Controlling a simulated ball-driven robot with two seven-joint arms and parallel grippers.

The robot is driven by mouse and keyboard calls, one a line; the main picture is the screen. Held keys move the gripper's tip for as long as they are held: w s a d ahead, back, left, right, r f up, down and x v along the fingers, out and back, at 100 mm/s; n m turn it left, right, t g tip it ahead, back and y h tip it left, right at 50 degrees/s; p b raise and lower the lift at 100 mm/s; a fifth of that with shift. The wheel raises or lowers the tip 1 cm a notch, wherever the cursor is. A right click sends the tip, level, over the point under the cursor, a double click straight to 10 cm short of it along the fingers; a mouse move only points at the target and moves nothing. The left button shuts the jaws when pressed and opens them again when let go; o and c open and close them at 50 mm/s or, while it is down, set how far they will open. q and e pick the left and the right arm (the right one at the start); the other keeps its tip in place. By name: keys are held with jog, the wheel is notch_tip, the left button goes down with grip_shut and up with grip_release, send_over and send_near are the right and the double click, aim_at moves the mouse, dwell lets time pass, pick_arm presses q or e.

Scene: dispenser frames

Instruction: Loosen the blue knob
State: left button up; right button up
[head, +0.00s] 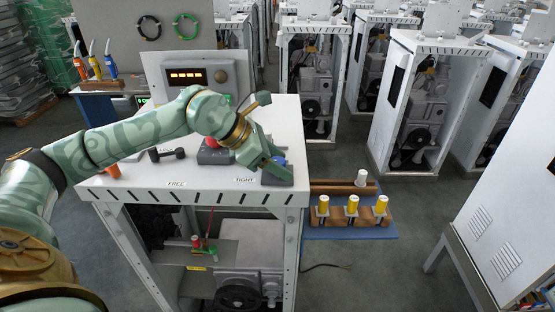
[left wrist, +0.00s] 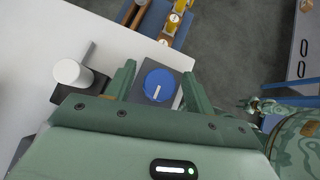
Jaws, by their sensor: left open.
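The blue knob (left wrist: 160,85) sits on a dark grey block at the edge of the white bench top (left wrist: 35,60). In the left wrist view it has a short white mark on its face. In the head view the knob (head: 280,160) is partly hidden by my left gripper (head: 268,160). In the left wrist view my left gripper (left wrist: 158,72) is open, with one finger on each side of the knob. Small gaps seem to show between fingers and knob; contact is unclear.
Labels "FREE" (head: 176,184) and "TIGHT" (head: 245,180) mark the front edge. A blue side shelf (head: 350,231) holds yellow-capped items. A display panel (head: 188,78) stands behind.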

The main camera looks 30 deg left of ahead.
pick_arm(q)
jog(key=shift+c, duration=0.3)
jog(key=c, duration=0.9)
